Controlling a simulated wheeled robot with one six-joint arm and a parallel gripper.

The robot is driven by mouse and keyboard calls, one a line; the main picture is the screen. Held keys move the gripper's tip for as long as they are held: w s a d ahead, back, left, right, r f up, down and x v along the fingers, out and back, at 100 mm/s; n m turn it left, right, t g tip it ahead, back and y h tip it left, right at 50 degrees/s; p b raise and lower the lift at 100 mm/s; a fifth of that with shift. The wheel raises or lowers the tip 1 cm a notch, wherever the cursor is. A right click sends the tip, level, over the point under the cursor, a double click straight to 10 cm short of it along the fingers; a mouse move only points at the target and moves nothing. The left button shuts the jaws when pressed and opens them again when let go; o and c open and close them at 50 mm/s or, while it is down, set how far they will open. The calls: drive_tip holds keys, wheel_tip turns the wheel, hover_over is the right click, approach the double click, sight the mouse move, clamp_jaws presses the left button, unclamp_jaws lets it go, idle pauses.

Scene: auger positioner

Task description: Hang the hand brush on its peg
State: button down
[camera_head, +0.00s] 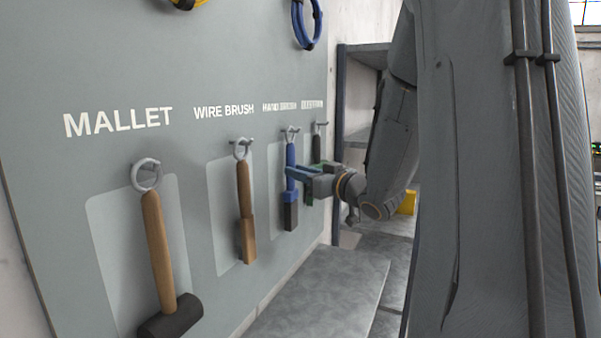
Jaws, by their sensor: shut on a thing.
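The hand brush (290,218) has a blue handle and a dark lower block. It hangs upright in front of the grey tool board, below the label "HAND BRUSH" (279,106). My gripper (292,171) reaches in from the right and is shut on the blue handle. The hand brush's peg (297,129) shows at the top of the handle, where a small ring meets it. The picture is too small to tell whether the ring is around the peg or just in front of it.
On the board (60,190), a mallet (155,240) and a wire brush (244,210) hang to the left. A dark-handled tool (317,148) hangs close on the right, partly behind my gripper. A grey bench top (320,295) lies below. Blue (308,30) and yellow items hang above.

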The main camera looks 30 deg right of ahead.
idle(0.4)
drive_tip(key=c, duration=1.5)
unclamp_jaws()
drive_tip(key=b+v, duration=0.2)
drive_tip(key=v, duration=0.6)
drive_tip(key=a+f+m+g+h+b, duration=0.1)
drive_tip(key=a+f+m+g+h, duration=0.2)
drive_tip(key=f, duration=0.7)
drive_tip(key=a+f+g+h+b, duration=0.1)
drive_tip(key=a+f+g+h, duration=0.2)
drive_tip(key=f, duration=0.6)
drive_tip(key=s+a+f+g, duration=0.3)
drive_tip(key=s, duration=0.2)
drive_tip(key=s+a+f+g+y, duration=0.1)
drive_tip(key=s+a+f+g, duration=0.2)
drive_tip(key=s, duration=0.3)
drive_tip(key=s+a+f+g+b, duration=0.1)
drive_tip(key=s+a+f+g, duration=0.3)
drive_tip(key=s+a+f, duration=0.1)
drive_tip(key=shift+s+a, duration=0.15)
drive_tip(key=shift+s, duration=0.55)
